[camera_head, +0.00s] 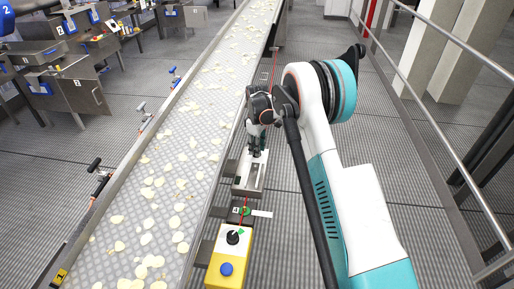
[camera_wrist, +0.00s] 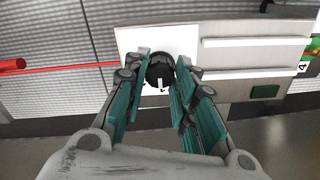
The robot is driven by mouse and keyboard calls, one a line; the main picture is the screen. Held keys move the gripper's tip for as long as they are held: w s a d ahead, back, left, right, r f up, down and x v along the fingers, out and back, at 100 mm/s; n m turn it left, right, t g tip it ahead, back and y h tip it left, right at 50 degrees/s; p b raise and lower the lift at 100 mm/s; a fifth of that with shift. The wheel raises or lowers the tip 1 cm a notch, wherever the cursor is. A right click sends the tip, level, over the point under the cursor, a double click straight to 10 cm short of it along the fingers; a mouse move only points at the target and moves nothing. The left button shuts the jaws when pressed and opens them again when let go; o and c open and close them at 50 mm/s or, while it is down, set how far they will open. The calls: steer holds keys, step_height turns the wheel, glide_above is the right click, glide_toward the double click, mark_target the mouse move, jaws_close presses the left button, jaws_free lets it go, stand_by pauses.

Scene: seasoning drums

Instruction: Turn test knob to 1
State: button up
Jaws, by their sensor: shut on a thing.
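The test knob (camera_wrist: 160,75) is a round black knob with a white mark on its lower edge, set on a white plate (camera_wrist: 128,40) in the wrist view. My gripper (camera_wrist: 163,60) is shut on the knob, with one teal-padded finger on its left and one on its right. In the head view my gripper (camera_head: 257,150) points down at the grey panel box (camera_head: 244,186) beside the conveyor. The knob is hidden there behind my fingers. I cannot read any number around the knob.
A conveyor (camera_head: 165,160) carrying pale chips runs along the left of the box. A yellow control box (camera_head: 213,272) with a black knob (camera_head: 233,237) and a blue button (camera_head: 226,269) stands nearer. A handrail (camera_head: 447,150) runs along the right. Red cords attach near the box.

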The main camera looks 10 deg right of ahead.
steer(key=o, duration=1.1)
steer(key=shift+c, duration=0.2)
step_height(320, 180, up, 12)
